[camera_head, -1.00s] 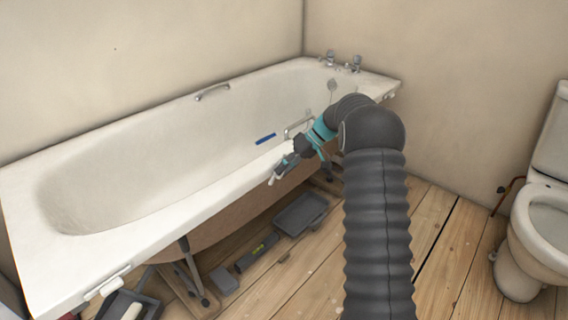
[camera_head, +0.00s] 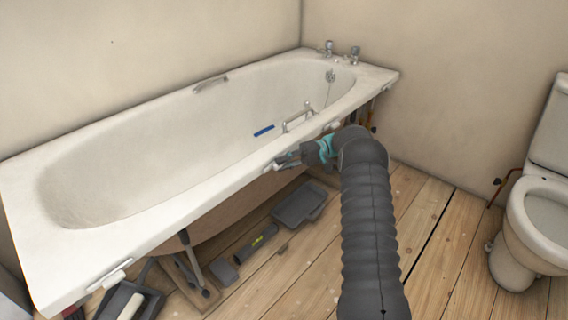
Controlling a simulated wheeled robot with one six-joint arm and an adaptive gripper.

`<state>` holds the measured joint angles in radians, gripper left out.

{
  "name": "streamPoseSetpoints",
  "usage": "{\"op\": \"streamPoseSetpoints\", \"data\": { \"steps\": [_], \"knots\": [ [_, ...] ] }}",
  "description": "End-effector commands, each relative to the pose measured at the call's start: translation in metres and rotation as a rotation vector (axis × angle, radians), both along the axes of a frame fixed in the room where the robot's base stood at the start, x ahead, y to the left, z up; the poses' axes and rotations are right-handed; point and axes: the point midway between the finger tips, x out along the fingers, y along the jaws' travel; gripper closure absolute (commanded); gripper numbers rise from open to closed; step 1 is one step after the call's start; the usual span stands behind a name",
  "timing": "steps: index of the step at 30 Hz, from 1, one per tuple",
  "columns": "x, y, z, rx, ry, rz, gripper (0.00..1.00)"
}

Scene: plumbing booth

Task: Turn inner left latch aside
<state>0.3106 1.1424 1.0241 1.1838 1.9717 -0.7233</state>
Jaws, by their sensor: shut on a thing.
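The white bath (camera_head: 130,215) stands along the wall with its front side open below the rim. Small white latches sit along the front rim. The outer left latch (camera_head: 110,276) lies along the rim at the lower left. The inner left latch (camera_head: 270,167) is at the middle of the front rim, mostly covered by my fingers. Another latch (camera_head: 331,126) shows further right. My gripper (camera_head: 279,163) reaches in from the right and is shut on the inner left latch. The latch's exact angle cannot be told.
Under the bath are a bath leg (camera_head: 192,262), a grey tray (camera_head: 299,204) and a dark tool with a yellow label (camera_head: 256,242). A roller tray (camera_head: 128,302) is at the lower left. A toilet (camera_head: 535,225) stands at right. Wooden floor between is clear.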

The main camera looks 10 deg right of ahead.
Motion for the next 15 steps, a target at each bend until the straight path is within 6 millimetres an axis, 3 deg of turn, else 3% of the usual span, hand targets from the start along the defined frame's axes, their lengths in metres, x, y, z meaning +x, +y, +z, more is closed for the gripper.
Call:
{"op": "streamPoseSetpoints", "data": {
  "steps": [15],
  "knots": [
    [0.0015, 0.0001, -0.0002, 0.046, 0.031, -0.006, 1.00]
  ]
}}
